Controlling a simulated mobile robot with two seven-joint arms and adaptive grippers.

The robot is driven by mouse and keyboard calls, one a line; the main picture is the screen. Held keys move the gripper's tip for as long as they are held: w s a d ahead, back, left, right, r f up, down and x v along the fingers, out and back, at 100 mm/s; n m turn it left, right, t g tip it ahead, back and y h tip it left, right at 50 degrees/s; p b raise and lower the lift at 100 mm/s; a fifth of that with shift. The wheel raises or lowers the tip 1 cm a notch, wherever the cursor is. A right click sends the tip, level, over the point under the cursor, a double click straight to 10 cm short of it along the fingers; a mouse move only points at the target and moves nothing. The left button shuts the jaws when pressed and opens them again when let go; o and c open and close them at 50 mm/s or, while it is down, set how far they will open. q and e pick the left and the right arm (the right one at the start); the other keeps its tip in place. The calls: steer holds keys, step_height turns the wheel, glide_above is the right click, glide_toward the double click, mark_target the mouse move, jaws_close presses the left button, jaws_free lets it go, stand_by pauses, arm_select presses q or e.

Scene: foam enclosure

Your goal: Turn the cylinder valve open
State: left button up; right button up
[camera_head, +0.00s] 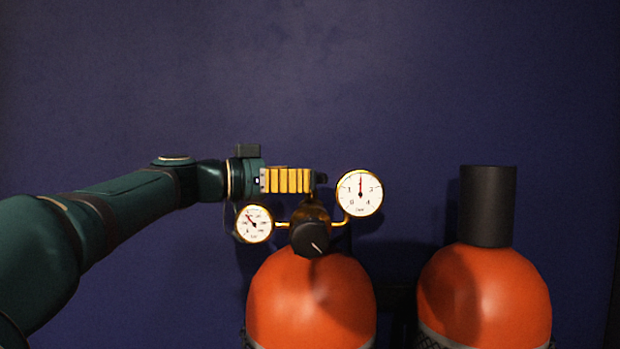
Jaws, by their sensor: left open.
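An orange cylinder (310,300) stands at the lower middle. A brass fitting (315,212) sits on its top, with a black round knob (308,240) in front that carries a slanted pale mark. A small gauge (254,223) is on the left of the fitting and a larger gauge (359,193) on the right, its needle pointing straight up. My left gripper (321,180), with yellow ribs, reaches in from the left, just above the fitting. It is open; its fingers are small and dark, and I cannot tell whether they touch anything. My right gripper is out of view.
A second orange cylinder (484,297) with a black cap (487,207) stands to the right. A dark blue wall (330,80) is behind. Dark mesh bands wrap both cylinders at the bottom edge.

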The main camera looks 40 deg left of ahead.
arm_select(q)
steer(key=v, duration=0.9)
steer(key=shift+s, duration=0.15)
steer(key=shift+a, duration=0.1)
